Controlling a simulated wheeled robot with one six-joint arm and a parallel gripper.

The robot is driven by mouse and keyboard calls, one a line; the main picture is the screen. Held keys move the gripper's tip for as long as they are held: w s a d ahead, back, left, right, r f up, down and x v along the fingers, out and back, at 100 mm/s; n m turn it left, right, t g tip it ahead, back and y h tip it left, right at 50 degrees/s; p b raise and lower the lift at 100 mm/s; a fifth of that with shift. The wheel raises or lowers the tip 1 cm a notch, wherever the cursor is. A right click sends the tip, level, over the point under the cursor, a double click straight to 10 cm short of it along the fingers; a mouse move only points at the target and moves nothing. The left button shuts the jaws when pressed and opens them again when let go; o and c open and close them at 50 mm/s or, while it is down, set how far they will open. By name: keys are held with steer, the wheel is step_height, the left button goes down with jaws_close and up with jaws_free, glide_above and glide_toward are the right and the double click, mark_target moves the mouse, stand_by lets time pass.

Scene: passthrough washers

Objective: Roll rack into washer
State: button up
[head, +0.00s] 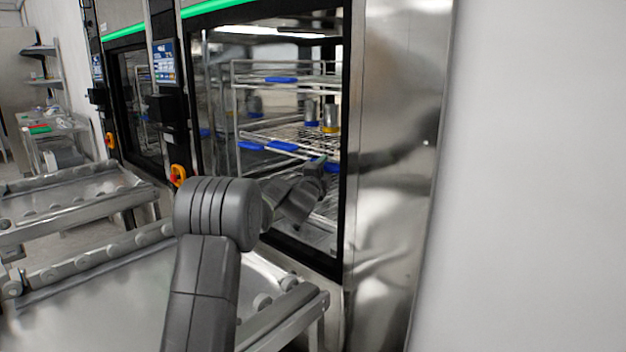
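The rack (281,146) is a multi-level silver wire frame with blue clips, and it shows inside the opening of the nearer washer (395,150). Its right side is cut off by the door frame, and my arm hides part of its lower level. Some cylindrical items stand on its middle level. My arm reaches from the bottom of the view toward the opening. My gripper (318,167) is small and dark in front of the rack's lower right part. Its fingers are too unclear to tell open from shut, or whether they touch the rack.
A roller conveyor table (95,305) leads up to the washer opening. Another roller table (70,205) serves a second washer (140,100) farther left. A control panel with an orange switch (178,174) is left of the opening. A white wall (540,180) fills the right.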

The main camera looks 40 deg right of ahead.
steer(key=r+b+v, duration=0.1)
steer(key=b+v, duration=0.1)
steer(key=v, duration=1.2)
steer(key=shift+w+a, duration=0.25)
steer(key=shift+w, duration=0.05)
steer(key=x, duration=0.4)
steer(key=p+x, duration=0.1)
steer(key=x, duration=0.4)
steer(key=p+x, duration=0.1)
steer(key=x, duration=0.4)
steer(key=shift+d+f, duration=0.3)
steer(key=shift+f, duration=0.05)
